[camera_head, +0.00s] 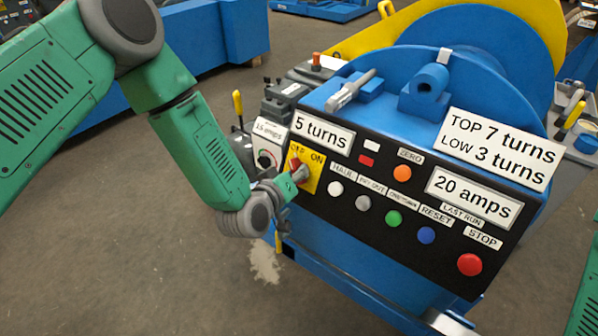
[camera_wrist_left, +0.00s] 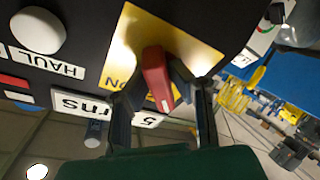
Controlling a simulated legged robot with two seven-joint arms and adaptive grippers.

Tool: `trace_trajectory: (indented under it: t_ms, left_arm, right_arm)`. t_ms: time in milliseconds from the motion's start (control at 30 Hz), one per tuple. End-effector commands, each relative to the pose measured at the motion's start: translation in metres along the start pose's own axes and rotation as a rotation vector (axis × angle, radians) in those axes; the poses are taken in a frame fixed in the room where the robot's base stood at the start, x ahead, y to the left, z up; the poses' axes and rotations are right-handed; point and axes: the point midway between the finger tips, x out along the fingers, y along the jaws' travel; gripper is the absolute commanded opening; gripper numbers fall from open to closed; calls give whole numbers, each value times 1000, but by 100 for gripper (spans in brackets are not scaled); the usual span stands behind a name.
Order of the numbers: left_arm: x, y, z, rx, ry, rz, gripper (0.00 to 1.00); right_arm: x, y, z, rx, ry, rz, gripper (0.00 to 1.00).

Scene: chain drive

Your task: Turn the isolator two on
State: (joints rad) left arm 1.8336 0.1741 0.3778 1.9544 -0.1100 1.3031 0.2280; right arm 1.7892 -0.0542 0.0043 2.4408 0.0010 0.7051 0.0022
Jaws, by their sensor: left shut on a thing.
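An isolator switch with a yellow plate (camera_head: 307,178) marked OFF and ON sits at the left end of the black control panel (camera_head: 330,205). Its red handle (camera_wrist_left: 156,78) stands out from the plate in the left wrist view. My left gripper (camera_head: 296,172) is at this switch, its fingers on either side of the red handle and shut on it. The gripper hides part of the plate and the handle's exact angle is hard to tell. No label reading "isolator two" is legible. My right gripper is out of view.
Right of the switch are several push buttons, including white (camera_head: 335,188), green (camera_head: 393,218) and red STOP (camera_head: 470,264). A smaller dial with a "15 amps" label (camera_head: 268,131) is behind my left gripper. A blue drum (camera_head: 480,60) stands behind the panel. Open floor lies at left.

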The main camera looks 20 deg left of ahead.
Motion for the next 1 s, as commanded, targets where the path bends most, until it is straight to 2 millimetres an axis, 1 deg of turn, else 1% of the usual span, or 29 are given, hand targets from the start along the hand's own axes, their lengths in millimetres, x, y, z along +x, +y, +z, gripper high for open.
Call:
trace_trajectory:
  t_ms: [33,267,1000]
  left_arm:
    - [0,4,1,24,-3,14,0]
    - [-1,5,0,191,-3,53,0]
    - [0,4,-2,877,6,208,0]
  right_arm:
    - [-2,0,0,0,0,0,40]
    - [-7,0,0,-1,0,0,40]
    - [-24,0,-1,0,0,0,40]
